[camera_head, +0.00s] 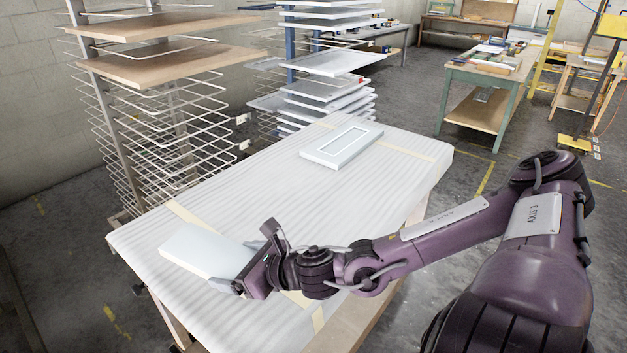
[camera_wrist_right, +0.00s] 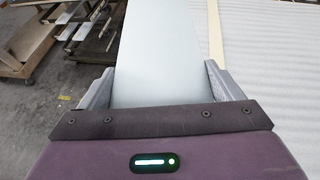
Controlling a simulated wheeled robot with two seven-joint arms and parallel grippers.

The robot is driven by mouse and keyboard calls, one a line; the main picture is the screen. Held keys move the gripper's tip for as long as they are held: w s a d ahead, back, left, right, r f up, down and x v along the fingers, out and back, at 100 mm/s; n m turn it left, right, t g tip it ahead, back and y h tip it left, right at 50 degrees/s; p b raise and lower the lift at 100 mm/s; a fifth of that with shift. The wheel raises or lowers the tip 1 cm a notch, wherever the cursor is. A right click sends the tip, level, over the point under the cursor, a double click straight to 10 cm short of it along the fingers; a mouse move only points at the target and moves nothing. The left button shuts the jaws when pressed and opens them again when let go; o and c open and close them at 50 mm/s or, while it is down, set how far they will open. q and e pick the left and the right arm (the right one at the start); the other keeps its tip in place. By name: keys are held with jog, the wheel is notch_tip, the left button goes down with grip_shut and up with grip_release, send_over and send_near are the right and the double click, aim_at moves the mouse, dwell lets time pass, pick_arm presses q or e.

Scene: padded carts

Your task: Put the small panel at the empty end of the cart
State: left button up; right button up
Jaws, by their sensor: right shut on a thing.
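The small panel (camera_head: 203,249) is a plain pale, flat board at the near left end of the padded cart (camera_head: 270,190). My right gripper (camera_head: 254,262) is shut on its right edge. In the right wrist view the panel (camera_wrist_right: 165,55) runs away from between the two grey fingers (camera_wrist_right: 165,88). I cannot tell whether the panel touches the padding or is just above it. A second pale panel with a recessed frame (camera_head: 341,145) lies flat at the cart's far end. My left gripper is not in view.
Wire drying racks (camera_head: 160,130) with brown boards stand behind the cart at left, and a rack of white panels (camera_head: 325,75) stands behind its far end. A green workbench (camera_head: 490,85) is at the back right. The cart's middle is clear between two tape strips.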

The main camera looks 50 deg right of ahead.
jog(key=d+r+h, duration=0.1)
jog(key=d+r, duration=0.1)
jog(key=w+d+r+m, duration=0.1)
jog(key=d+r, duration=0.1)
jog(key=d, duration=0.1)
jog(key=w+d+r+m+h, duration=0.1)
jog(key=d+r, duration=0.1)
jog(key=shift+w+d+r+t+h, duration=0.1)
jog(key=shift+d+r+t+h, duration=0.15)
jog(key=shift+d+t+h, duration=0.05)
jog(key=f+b, duration=0.6)
jog(key=f, duration=0.9)
jog(key=shift+d, duration=0.2)
notch_tip(320, 180, down, 5)
jog(key=b, duration=0.3)
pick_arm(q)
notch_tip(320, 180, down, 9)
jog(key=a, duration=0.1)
pick_arm(e)
jog(key=shift+r, duration=0.1)
